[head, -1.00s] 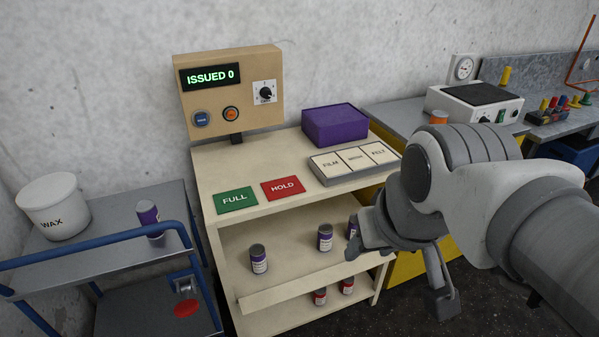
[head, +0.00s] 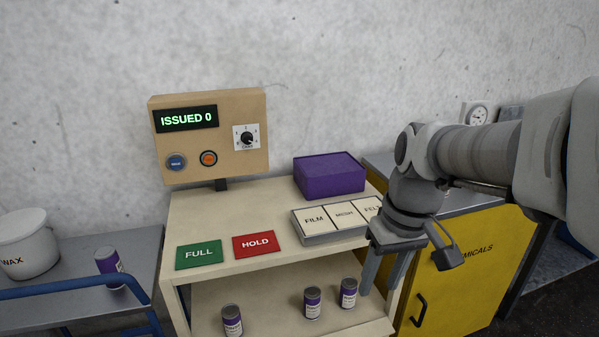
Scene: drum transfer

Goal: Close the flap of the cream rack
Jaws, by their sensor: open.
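The cream rack (head: 276,198) stands in the middle of the head view, with an open shelf below its top. Several purple-labelled drums stand on that shelf, including one (head: 348,294) near the right side. A cream strip (head: 366,329) runs along the shelf's front edge at the bottom of the picture, mostly cut off. I cannot tell from this view whether it is the flap. My gripper (head: 381,280) points down in front of the rack's right side. Its fingers are apart with nothing seen between them, and they cover part of the rack's right edge.
On the rack top are a purple box (head: 329,176), a labelled tray (head: 320,236), a green FULL card (head: 199,254) and a red HOLD card (head: 260,244). A panel (head: 246,165) reads ISSUED 0. A cart with a WAX tub (head: 27,245) stands left, a yellow cabinet (head: 470,270) right.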

